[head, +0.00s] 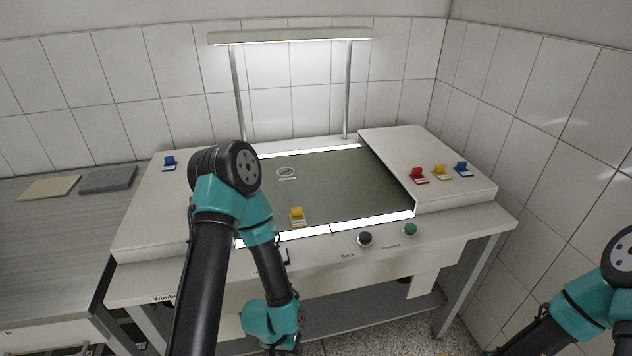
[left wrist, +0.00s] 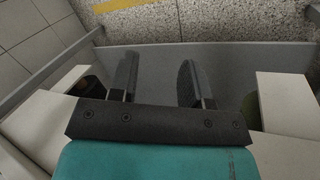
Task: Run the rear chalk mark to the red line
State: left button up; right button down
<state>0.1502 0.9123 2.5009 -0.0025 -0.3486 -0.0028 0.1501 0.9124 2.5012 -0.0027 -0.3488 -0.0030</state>
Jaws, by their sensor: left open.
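The chalk mark (head: 286,172) is a small white oval with tiny writing below it, on the rear part of the dark green sheet (head: 340,185). A short thin red line (head: 332,230) shows at the table's front edge, beside the front light strip. The mark lies well behind it and to the left. A black knob (head: 365,239) labelled "Back" and a green knob (head: 410,229) sit on the front face. My left gripper (left wrist: 158,78) is open and empty in the left wrist view, low over the shelf and floor. In the head view its fingers are hidden. My right gripper is out of view.
A yellow clip (head: 297,216) lies on the sheet's front part. Red (head: 419,175), yellow (head: 442,172) and blue (head: 463,169) clips stand on the right panel. Another blue clip (head: 169,163) is at left. A lamp (head: 290,36) hangs above. My left arm covers the table's left side.

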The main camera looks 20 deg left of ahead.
pick_arm(q)
grip_shut()
dwell(1.6)
